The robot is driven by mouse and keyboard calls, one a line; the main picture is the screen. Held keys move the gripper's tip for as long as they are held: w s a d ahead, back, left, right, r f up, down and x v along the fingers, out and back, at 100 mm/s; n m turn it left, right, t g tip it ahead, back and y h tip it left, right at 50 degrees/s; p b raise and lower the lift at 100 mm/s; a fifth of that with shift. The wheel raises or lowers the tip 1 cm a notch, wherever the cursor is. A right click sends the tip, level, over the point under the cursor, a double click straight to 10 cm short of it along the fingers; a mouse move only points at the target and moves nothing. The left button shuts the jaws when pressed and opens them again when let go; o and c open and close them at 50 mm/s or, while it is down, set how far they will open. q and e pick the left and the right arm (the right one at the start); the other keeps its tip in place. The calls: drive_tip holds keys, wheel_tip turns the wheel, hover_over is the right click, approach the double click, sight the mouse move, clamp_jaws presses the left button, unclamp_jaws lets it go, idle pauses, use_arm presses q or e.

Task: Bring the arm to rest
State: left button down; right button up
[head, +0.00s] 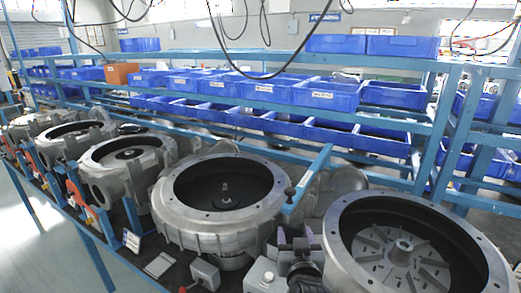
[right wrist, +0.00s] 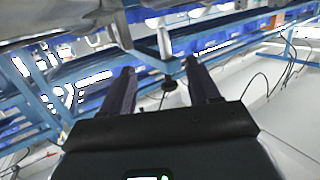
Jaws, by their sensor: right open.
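My right gripper (head: 296,236) shows at the bottom centre of the head view, in front of the bench between two round metal blower housings. Its two dark, purplish fingers point up and stand apart with nothing between them. In the right wrist view, the open fingers (right wrist: 160,78) reach up toward blurred blue bars, with an empty gap between them. The left gripper does not show in either view.
A blower housing (head: 170,218) stands left of the right gripper, and one with a finned impeller (head: 337,215) stands close on its right. More housings line the bench at left. Blue racks with blue bins (head: 322,94) stand behind. Cables hang overhead.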

drive_tip(key=s+d+f+g+y, duration=0.1)
drive_tip(key=s+f+g, duration=0.1)
drive_tip(key=s+f, duration=0.4)
drive_tip(key=s+d+f+g+y, duration=0.1)
drive_tip(key=s+d+f+g, duration=0.15)
drive_tip(key=f, duration=0.65)
drive_tip(key=s+d+f+n+g, duration=0.1)
drive_tip(key=s+d+f+g, duration=0.3)
drive_tip(key=s, duration=0.6)
drive_tip(key=s+d+f+n+g+h, duration=0.1)
drive_tip(key=s+f+g, duration=0.1)
drive_tip(key=s+f, duration=0.5)
drive_tip(key=s+d+f+n+g, duration=0.1)
drive_tip(key=s+d+f+g, duration=0.15)
drive_tip(key=s, duration=0.95)
wheel_tip(320, 180, up, 22)
drive_tip(key=p, duration=2.2)
drive_tip(key=shift+p, duration=0.35)
